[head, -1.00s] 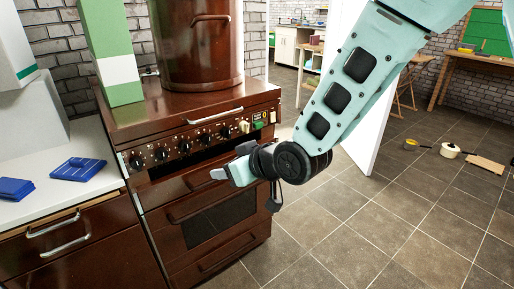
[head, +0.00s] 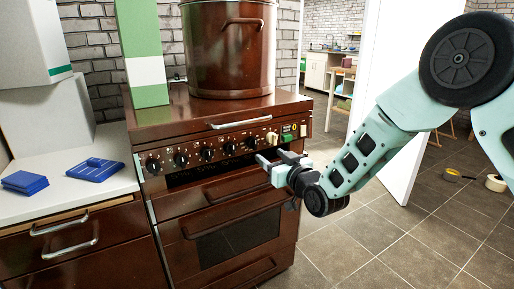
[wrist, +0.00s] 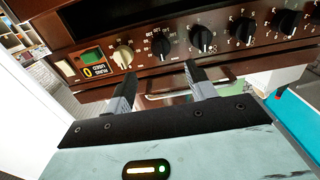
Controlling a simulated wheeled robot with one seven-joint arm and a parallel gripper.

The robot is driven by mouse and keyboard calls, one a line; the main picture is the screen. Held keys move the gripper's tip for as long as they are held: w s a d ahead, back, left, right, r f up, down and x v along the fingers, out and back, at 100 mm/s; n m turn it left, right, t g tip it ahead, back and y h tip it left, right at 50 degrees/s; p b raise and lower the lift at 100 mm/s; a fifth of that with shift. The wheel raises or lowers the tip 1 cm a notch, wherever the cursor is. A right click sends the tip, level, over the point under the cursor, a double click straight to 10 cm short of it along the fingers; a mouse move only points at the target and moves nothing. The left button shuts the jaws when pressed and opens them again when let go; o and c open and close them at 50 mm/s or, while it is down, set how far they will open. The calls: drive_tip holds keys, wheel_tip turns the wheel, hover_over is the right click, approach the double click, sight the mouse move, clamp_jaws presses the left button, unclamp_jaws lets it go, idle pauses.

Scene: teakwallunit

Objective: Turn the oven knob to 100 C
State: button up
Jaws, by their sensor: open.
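The brown cooker's control panel (head: 168,164) carries a row of black knobs and one cream knob (head: 271,138) at its right end. In the wrist view the cream knob (wrist: 123,56) is beyond my left fingertip. A black knob (wrist: 160,45) is between and beyond the two fingertips, and another black knob (wrist: 202,38) is near the right fingertip. My gripper (head: 268,158) is open and empty, in front of the panel's right part. It also shows in the wrist view (wrist: 160,72). No knob contact is visible.
A large brown pot (head: 228,55) and a green-white box (head: 147,70) stand on the cooker. A metal rail (head: 240,122) runs along its top front edge. The oven door (head: 222,225) is below the panel. Blue items (head: 95,169) lie on the left counter.

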sight(256, 145)
drive_tip(key=x, duration=0.9)
drive_tip(key=shift+a, duration=0.15)
drive_tip(key=c, duration=1)
